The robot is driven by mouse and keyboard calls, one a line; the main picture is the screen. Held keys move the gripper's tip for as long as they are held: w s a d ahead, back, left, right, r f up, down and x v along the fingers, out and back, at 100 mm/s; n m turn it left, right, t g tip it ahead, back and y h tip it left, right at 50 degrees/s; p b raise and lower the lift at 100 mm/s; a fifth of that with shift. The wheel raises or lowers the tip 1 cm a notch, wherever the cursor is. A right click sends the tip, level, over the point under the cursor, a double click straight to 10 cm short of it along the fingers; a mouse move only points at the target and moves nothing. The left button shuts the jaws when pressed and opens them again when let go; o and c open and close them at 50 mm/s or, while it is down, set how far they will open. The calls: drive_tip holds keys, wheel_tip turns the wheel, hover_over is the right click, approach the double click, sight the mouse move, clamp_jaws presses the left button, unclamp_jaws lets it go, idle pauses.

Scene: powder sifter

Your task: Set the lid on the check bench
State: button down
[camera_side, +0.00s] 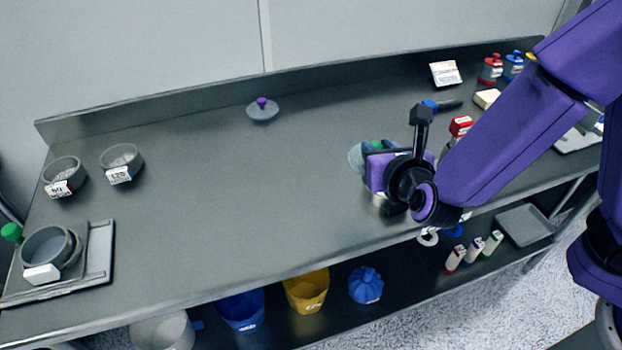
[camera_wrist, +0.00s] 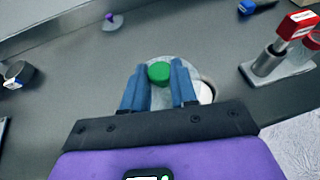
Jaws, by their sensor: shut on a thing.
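My gripper (camera_wrist: 159,82) is shut on the green knob (camera_wrist: 159,72) of a round grey lid, with a blue finger on each side of it. The lid (camera_side: 356,156) also shows in the side view, partly hidden by my wrist, over the right-middle part of the grey bench (camera_side: 240,190). A round metal vessel (camera_wrist: 207,90) shows in part beside and under the lid. I cannot tell whether the lid touches it. A second grey lid with a purple knob (camera_side: 262,108) lies on the bench towards the back.
Two labelled sieves (camera_side: 64,178) (camera_side: 122,164) stand at the left, and a tray (camera_side: 98,262) with a stacked pan is at front left. A stand with a red block (camera_side: 460,126) is right of my gripper. Bins (camera_side: 306,290) sit on the lower shelf. The bench middle is clear.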

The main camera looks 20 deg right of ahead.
drive_tip(key=w+a+f, duration=0.2)
drive_tip(key=w+f, duration=0.1)
drive_tip(key=w+a+f, duration=0.3)
drive_tip(key=w, duration=0.1)
drive_tip(key=w+a+f, duration=0.2)
drive_tip(key=w+f, duration=0.1)
drive_tip(key=w, duration=0.1)
drive_tip(key=shift+w+a+f, duration=0.2)
drive_tip(key=shift+a, duration=0.1)
drive_tip(key=shift+w+f, duration=0.1)
drive_tip(key=shift+f, duration=0.1)
drive_tip(key=shift+w+a+f, duration=0.15)
drive_tip(key=shift+f, duration=1.5)
drive_tip(key=shift+f, duration=0.1)
drive_tip(key=c, duration=0.9)
unclamp_jaws()
